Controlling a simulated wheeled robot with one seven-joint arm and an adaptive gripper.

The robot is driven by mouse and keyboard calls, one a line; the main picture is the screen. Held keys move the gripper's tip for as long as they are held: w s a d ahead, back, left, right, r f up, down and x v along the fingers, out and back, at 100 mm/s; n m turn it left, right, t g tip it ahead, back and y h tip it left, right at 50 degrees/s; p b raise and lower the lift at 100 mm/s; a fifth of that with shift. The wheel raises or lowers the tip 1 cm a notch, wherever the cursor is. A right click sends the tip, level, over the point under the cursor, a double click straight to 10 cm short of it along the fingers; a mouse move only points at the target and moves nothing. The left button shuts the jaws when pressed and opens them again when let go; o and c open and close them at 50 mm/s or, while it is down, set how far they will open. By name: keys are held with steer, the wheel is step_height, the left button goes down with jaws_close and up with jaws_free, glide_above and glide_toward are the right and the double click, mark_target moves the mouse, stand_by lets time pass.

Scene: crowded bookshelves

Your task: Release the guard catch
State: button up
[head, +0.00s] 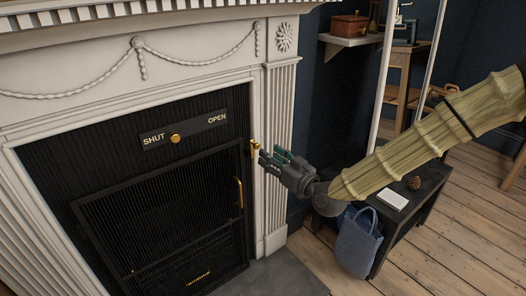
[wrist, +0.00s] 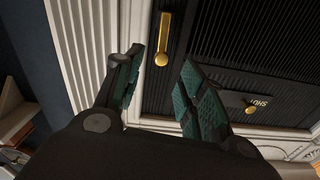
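The black mesh fire guard (head: 165,205) stands closed across the fireplace opening, with a brass handle (head: 239,193) on its right side.
A brass knob (head: 175,138) sits near SHUT on the plate marked SHUT and OPEN. The white fluted surround (head: 281,150) rises beside my gripper. A low dark table (head: 425,190) with a white box (head: 393,200) and a blue bag (head: 357,243) stand at right.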

steer(key=shift+v, duration=2.2)
steer(key=s+d+f+m+g+h, duration=0.1)
steer(key=s+f+g+h, duration=0.15)
steer(key=s+f, duration=0.55)
steer(key=s+d+f+m+g+h, duration=0.1)
steer(key=s+f+g, duration=0.25)
steer(key=f, duration=0.85)
steer(key=s+d+f+m+g+h, duration=0.1)
steer(key=s+d+f+g+h, duration=0.1)
steer(key=s+f, duration=0.65)
steer(key=s+d+f+m+g+h, duration=0.1)
steer(key=s+d+f+g+h, duration=0.1)
steer(key=s+d+f, duration=0.4)
steer(key=s+d+f+m+g+h, duration=0.1)
steer(key=s+f+g, duration=0.15)
steer(key=s, duration=0.65)
steer(key=s+d+f+m+g+h, duration=0.1)
steer(key=s+d+f+g+h, duration=0.1)
steer(key=s+d+f, duration=0.4)
step_height(320, 180, up, 26)
steer(key=s+a+p, duration=0.1)
steer(key=s+p, duration=0.1)
steer(key=p, duration=2.3)
steer(key=shift+a+r+p, duration=0.15)
steer(key=shift+a+p, duration=0.15)
steer(key=shift+p, duration=0.05)
steer(key=shift+w, duration=0.1)
steer(key=shift+c, duration=0.2)
